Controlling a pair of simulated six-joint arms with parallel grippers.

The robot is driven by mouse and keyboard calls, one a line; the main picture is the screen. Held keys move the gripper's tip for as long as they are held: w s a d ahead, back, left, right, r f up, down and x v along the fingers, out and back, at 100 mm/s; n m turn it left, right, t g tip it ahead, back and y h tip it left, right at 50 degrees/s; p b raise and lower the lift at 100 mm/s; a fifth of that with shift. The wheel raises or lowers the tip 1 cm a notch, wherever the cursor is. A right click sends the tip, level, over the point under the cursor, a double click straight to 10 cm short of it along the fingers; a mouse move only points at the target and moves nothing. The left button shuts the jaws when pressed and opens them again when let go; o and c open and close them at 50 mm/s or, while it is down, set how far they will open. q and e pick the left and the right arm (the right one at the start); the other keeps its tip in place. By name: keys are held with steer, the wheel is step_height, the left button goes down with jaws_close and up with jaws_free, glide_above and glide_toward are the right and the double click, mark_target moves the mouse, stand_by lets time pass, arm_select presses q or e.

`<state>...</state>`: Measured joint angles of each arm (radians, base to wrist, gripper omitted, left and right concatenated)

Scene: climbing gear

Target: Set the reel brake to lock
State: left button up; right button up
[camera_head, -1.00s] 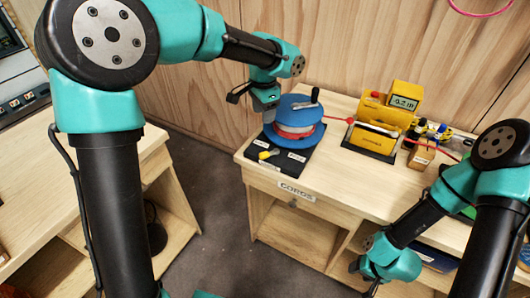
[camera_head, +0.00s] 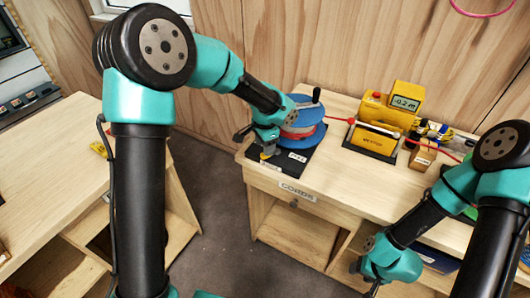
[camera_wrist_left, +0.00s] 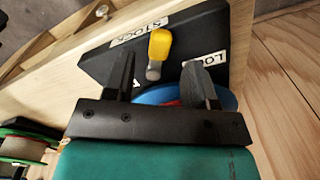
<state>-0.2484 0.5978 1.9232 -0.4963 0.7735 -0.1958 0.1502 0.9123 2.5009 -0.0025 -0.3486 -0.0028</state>
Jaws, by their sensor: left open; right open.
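The blue reel (camera_head: 300,112) with its crank stands on a black base plate (camera_head: 298,163) on the table. The brake lever's yellow knob (camera_wrist_left: 160,43) on its metal shaft shows in the left wrist view, pointing between a label reading STOCK (camera_wrist_left: 138,30) and a partly hidden label starting LO (camera_wrist_left: 205,60). My left gripper (camera_wrist_left: 158,62) is open, with one finger on each side of the lever and gaps visible. In the head view the left gripper (camera_head: 267,150) is low over the plate's front left and mostly covers the lever. My right gripper (camera_head: 367,272) is open, in front of the table.
Right of the reel are a yellow device in a black holder (camera_head: 375,138), a yellow meter with a display (camera_head: 404,97), and a small wooden block (camera_head: 422,157). A red cord (camera_head: 340,121) runs from the reel. The table's front middle is clear.

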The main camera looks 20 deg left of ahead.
arm_select(q)
steer(key=shift+f, duration=1.95)
steer(key=shift+c, duration=0.4)
steer(key=c, duration=0.8)
steer(key=shift+w+a+m, duration=0.2)
steer(key=shift+w+m, duration=0.05)
steer(key=shift+m, duration=0.35)
steer(key=shift+w+a+m, duration=0.15)
steer(key=shift+w+m, duration=0.05)
steer(key=shift+m, duration=0.4)
steer(key=shift+c, duration=0.2)
steer(key=o, duration=0.9)
steer(key=shift+r, duration=0.1)
step_height(320, 180, up, 17)
steer(key=shift+r, duration=0.15)
